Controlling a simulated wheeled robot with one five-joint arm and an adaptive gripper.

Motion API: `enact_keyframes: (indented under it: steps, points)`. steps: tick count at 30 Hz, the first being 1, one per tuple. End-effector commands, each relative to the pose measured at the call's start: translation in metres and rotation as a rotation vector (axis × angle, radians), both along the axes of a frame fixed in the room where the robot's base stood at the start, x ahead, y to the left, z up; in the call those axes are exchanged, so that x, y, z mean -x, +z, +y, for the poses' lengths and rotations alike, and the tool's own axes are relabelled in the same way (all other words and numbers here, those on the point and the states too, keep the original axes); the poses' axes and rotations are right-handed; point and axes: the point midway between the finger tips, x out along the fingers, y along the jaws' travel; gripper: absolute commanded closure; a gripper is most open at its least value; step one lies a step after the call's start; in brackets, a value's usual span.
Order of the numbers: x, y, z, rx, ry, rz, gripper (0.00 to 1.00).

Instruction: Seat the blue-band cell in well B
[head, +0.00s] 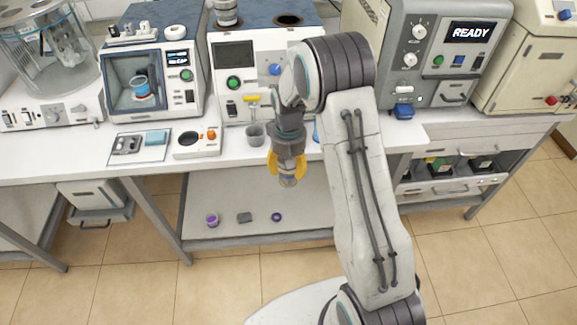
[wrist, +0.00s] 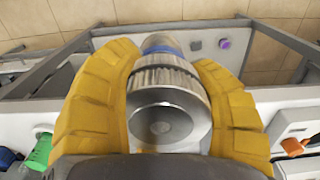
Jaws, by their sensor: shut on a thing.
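My gripper (head: 287,168) hangs in front of the bench edge, over the lower shelf, its yellow fingers pointing down. It is shut on a metal cell (head: 288,181). In the wrist view the cell (wrist: 163,110) is a silver cylinder with a ridged collar, between both yellow fingers. Blue shows at its far end (wrist: 158,44). On the blue-topped machine (head: 252,60) at the back, a dark round well (head: 288,20) is open. Another metal cylinder (head: 226,12) stands upright at the left of that top. I cannot read any well letters.
A grey cup (head: 255,134), a small white scale (head: 196,142) and a tray (head: 140,147) stand at the bench front. A machine reading READY (head: 445,50) stands right of my arm. Purple pieces (head: 212,220) lie on the lower shelf (head: 300,205).

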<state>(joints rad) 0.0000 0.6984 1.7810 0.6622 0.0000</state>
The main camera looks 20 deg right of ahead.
Motion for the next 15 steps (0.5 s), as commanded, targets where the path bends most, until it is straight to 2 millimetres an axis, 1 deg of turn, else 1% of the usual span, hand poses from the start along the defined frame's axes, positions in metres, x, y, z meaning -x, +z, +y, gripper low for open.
enact_keyframes:
  steps: [1,5,14,15]
  points:
    - [-0.001,0.020,0.000,0.000,0.000,-0.002,0.83]
    - [-0.001,0.037,0.000,0.000,0.000,-0.002,0.83]
    - [-0.001,0.062,0.000,0.000,-0.001,-0.002,0.83]
    - [-0.007,0.061,-0.003,0.000,-0.021,-0.005,0.83]
